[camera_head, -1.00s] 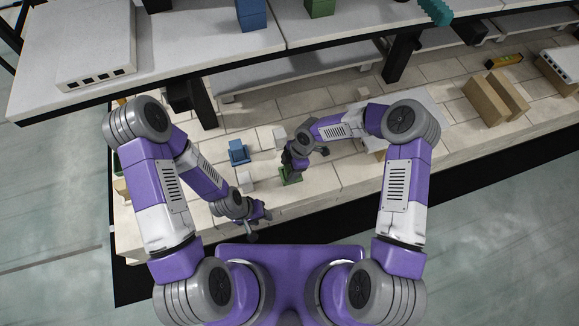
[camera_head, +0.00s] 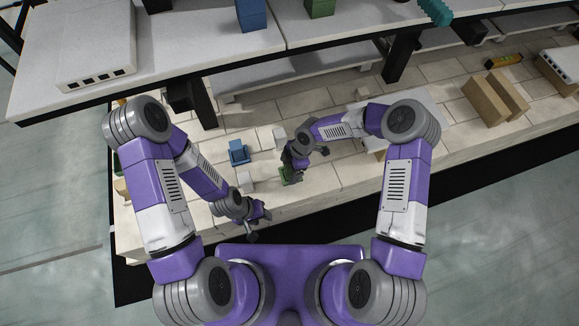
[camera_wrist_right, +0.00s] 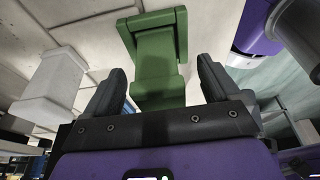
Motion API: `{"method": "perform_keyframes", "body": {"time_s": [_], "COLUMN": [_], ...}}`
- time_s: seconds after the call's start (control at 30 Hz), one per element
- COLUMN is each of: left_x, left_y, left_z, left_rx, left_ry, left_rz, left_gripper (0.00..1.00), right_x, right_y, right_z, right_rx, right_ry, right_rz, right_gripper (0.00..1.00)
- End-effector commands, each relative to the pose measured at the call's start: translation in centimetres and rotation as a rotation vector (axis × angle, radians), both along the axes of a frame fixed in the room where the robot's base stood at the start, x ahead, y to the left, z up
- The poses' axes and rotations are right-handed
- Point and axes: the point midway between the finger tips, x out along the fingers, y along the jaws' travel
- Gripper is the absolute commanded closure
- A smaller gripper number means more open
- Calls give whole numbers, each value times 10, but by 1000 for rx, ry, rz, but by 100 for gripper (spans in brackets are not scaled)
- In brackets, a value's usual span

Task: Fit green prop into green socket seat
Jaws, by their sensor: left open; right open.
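A green piece (camera_wrist_right: 157,62) fills the middle of the right wrist view. It has a narrower column between a wide flanged end and a block-like end. My right gripper (camera_wrist_right: 160,85) is open, with one finger on each side of it. I cannot tell whether the fingers touch it, nor whether it is the prop alone or prop and seat together. In the head view this green piece (camera_head: 288,174) is partly hidden under my right gripper (camera_head: 298,158). My left gripper (camera_head: 259,226) is open and empty near the front edge of the tiled deck.
A blue piece (camera_head: 238,153) and small white blocks (camera_head: 245,181) (camera_head: 280,135) stand on the tiled deck between my arms. Tan blocks (camera_head: 486,101) stand at the right. A raised shelf (camera_head: 180,40) at the back carries blue (camera_head: 251,15) and green (camera_head: 320,8) blocks.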

Motion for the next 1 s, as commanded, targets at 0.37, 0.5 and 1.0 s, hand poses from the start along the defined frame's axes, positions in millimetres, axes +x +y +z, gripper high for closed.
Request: {"method": "perform_keyframes", "body": {"time_s": [0.37,0.5,1.0], "left_x": [0,0,0], "left_y": [0,0,0], "left_z": [8,11,21], "left_rx": [0,0,0], "left_ry": [0,0,0], "left_rz": [0,0,0], "left_gripper": [57,57,57], "right_x": [1,2,3], "right_y": [-4,-5,-9], "right_z": [12,16,30], "right_rx": [0,0,0], "right_ry": [-1,0,0], "right_rz": [-1,-1,-1], "right_gripper": [11,11,11]}}
